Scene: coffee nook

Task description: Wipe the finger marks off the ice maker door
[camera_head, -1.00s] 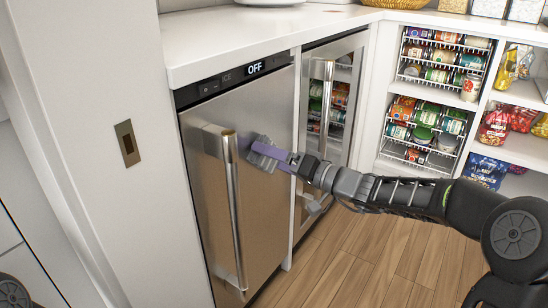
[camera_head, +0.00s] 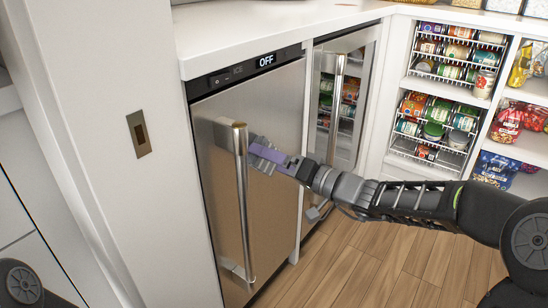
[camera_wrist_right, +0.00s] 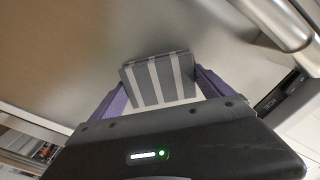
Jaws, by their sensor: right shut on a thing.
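The ice maker door (camera_head: 275,210) is brushed steel under a black panel (camera_head: 245,72) reading OFF. It is closed, with a long vertical handle (camera_head: 243,200) on its left side. My right gripper (camera_head: 264,156), with purple fingers, is at the upper part of the door, just right of the handle. It is shut on a folded grey cloth with pale stripes (camera_wrist_right: 160,80), held against or very close to the steel; contact is hard to tell. I cannot make out finger marks; the cloth and gripper hide part of the door. My left gripper is not in view.
The handle (camera_wrist_right: 285,22) stands out close to the gripper in the wrist view. A glass-door fridge (camera_head: 338,100) is to the right, then shelves of cans (camera_head: 440,115) and bags. A white counter (camera_head: 290,30) overhangs above. The wooden floor (camera_head: 370,260) is clear.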

